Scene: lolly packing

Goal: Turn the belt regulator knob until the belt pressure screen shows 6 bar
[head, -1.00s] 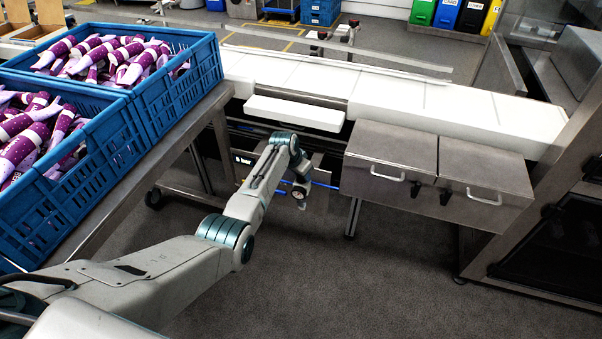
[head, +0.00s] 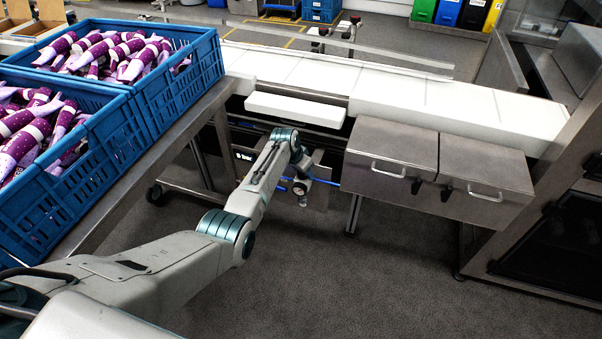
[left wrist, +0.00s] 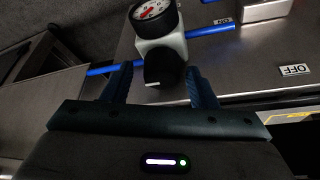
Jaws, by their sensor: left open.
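The black regulator knob (left wrist: 165,68) shows in the left wrist view, with a small white mark at its near edge. It is on a pale regulator body (left wrist: 161,40) with a round white gauge (left wrist: 153,12) above. My left gripper (left wrist: 158,72) is open, with one dark blue finger on each side of the knob. I cannot tell whether either finger touches it. The pressure screen (head: 244,156) in the head view is small and dark, with "bar" lettering; its number is too small to read surely. My left wrist (head: 302,170) hides the knob there. My right gripper is out of view.
Blue pipe (left wrist: 210,31) runs past the regulator. ON and OFF labels (left wrist: 294,69) mark the metal panel. Above are the white conveyor belt (head: 400,90) and steel boxes (head: 390,155). Blue crates (head: 180,85) of purple lollies stand left. The grey floor in front is clear.

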